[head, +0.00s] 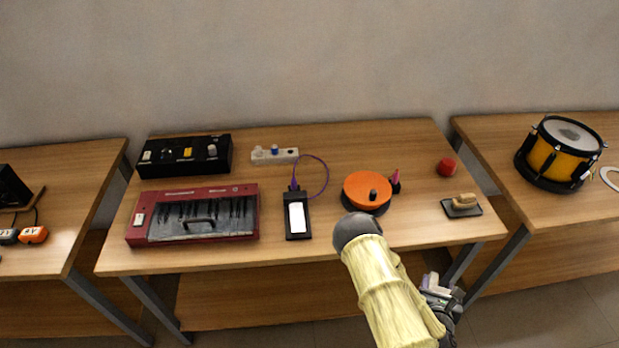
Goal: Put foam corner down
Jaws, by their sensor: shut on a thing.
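My gripper (441,296) is low in the head view, right of my pale yellow arm and in front of the middle table's front edge. It is shut on a small pale grey-lilac piece, apparently the foam corner (431,281). The piece is small and partly hidden, so its exact shape is unclear. The gripper and piece appear apart from the middle wooden table (350,140).
The table holds a red keyboard (245,190), a black box (225,143), a power strip (262,157), a black device (298,232), an orange disc (362,187), a red ball (447,167) and a dark tray (475,211) with a tan block. Its front right has bare room.

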